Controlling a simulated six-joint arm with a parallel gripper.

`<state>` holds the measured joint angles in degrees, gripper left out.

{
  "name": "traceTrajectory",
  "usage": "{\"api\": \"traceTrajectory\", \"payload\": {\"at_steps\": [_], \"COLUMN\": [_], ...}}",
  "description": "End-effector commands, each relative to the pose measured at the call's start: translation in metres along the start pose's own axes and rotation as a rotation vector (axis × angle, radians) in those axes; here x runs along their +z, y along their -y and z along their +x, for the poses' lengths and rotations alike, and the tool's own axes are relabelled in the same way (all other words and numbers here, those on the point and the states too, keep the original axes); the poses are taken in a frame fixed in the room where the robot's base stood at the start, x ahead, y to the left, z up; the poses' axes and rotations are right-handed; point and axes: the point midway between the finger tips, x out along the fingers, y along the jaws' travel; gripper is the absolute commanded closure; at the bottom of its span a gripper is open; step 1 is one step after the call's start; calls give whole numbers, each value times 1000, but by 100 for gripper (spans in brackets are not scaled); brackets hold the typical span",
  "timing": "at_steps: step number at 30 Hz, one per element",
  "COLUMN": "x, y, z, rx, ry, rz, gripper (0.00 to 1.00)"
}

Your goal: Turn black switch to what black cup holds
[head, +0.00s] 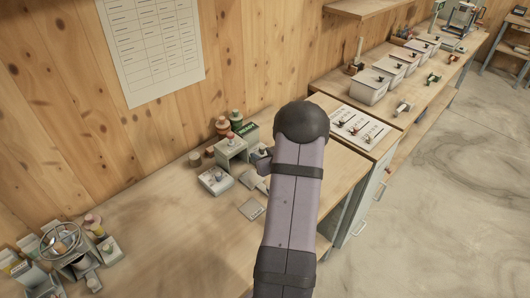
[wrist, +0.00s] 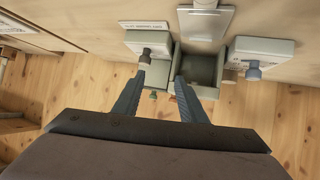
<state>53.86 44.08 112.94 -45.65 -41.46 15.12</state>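A second box with a blue-grey knob (wrist: 253,70) stands to the right. A grey open bin (wrist: 201,70) lies between them. In the head view my gripper is mostly hidden behind my arm, near a group of small switch boxes (head: 231,148) on the bench. I cannot pick out a black cup or its contents in either view.
A wooden bench (head: 170,240) runs along the wall, its front middle clear. Another pale box (head: 215,180) and a small flat plate (head: 251,209) lie near the group. Spools (head: 222,125) stand behind. A wheel and several bins (head: 62,240) sit at left. A printed chart (head: 150,45) hangs above.

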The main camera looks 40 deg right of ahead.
Motion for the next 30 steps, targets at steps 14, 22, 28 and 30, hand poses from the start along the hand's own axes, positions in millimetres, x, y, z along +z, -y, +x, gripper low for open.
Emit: {"api": "traceTrajectory", "payload": {"at_steps": [14, 22, 28, 30], "x": [16, 12, 9, 8], "y": [-37, -36, -35, -35], "z": [0, 20, 43, 51], "rx": [-36, -37, -36, -36], "ry": [-145, -143, -142, -143], "rz": [47, 47, 48, 47], "gripper": [62, 62, 62, 62]}}
